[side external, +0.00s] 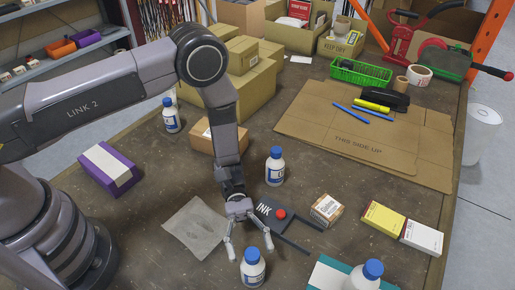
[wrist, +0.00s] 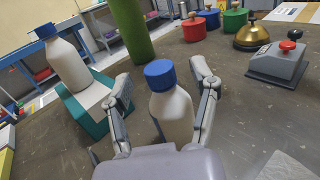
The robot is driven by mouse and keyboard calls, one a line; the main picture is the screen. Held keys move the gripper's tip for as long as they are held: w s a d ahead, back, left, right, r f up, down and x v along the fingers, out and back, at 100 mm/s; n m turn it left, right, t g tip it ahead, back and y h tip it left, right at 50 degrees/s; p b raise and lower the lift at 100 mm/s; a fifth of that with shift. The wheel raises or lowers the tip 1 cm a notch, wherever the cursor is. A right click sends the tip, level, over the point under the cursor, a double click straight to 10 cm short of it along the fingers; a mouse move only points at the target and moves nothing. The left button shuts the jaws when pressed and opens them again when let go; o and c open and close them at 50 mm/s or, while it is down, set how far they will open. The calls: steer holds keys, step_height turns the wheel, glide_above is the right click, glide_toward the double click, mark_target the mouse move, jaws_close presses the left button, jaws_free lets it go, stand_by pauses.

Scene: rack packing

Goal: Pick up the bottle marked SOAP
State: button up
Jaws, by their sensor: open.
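Several white bottles with blue caps are in view, and I cannot read SOAP on any of them. One bottle (side external: 253,270) stands upright just past my gripper (side external: 249,250); in the wrist view this bottle (wrist: 173,112) stands between the two open fingers of my gripper (wrist: 168,95), with a gap on each side. My gripper is open, low over the table. Another bottle (side external: 275,170) stands behind my gripper, and one (side external: 171,118) is at the back left.
A small carton (side external: 327,209), a yellow box (side external: 382,219) and a white box (side external: 422,238) lie to the right. A flat grey sheet (side external: 196,228) lies left. Cardboard (side external: 350,145) covers the back right.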

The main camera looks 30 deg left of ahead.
steer(key=shift+x, duration=0.8)
jaws_close()
